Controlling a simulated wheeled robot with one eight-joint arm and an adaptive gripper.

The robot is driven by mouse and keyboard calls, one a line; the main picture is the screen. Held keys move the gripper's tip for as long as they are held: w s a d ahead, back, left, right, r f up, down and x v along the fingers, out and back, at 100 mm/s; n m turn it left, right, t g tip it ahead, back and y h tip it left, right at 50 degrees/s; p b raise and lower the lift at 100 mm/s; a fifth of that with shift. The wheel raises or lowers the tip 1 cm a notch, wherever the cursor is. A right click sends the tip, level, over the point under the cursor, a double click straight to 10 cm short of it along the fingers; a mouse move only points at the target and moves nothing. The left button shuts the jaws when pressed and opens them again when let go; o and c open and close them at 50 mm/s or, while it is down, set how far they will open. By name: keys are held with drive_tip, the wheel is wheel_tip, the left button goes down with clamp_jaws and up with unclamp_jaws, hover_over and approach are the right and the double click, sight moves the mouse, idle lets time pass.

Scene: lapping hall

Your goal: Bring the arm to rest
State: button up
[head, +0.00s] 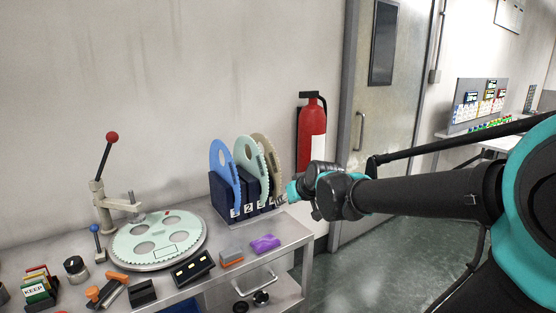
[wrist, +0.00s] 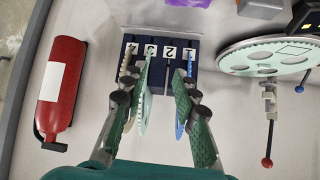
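My arm reaches in from the right in the head view, its gripper (head: 291,193) beside the numbered rack's right end. In the wrist view my gripper (wrist: 154,82) is open, its two fingers spread over the rack. The dark blue rack (wrist: 182,78) has slots labelled 1 to 4. A blue disc (head: 222,168) stands at slot 1, a pale green disc (head: 245,158) at slot 3 and a beige disc (head: 268,150) at slot 4. The pale green disc shows between the fingers, but I cannot tell whether either finger touches a disc.
The bench holds a round carrier plate (head: 130,248), a red-knobbed lever (head: 112,137), a purple cloth (head: 265,243) and small boxes. A red fire extinguisher (head: 311,135) hangs behind my gripper. A door (head: 385,130) and clear floor lie to the right.

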drive_tip(key=s+d+f+m+g+h, duration=0.4)
drive_tip(key=s+d+f, duration=1.2)
drive_tip(key=s+f, duration=0.3)
drive_tip(key=shift+s+d+m+g, duration=0.2)
drive_tip(key=shift+s+m+g, duration=0.1)
drive_tip(key=shift+s, duration=0.25)
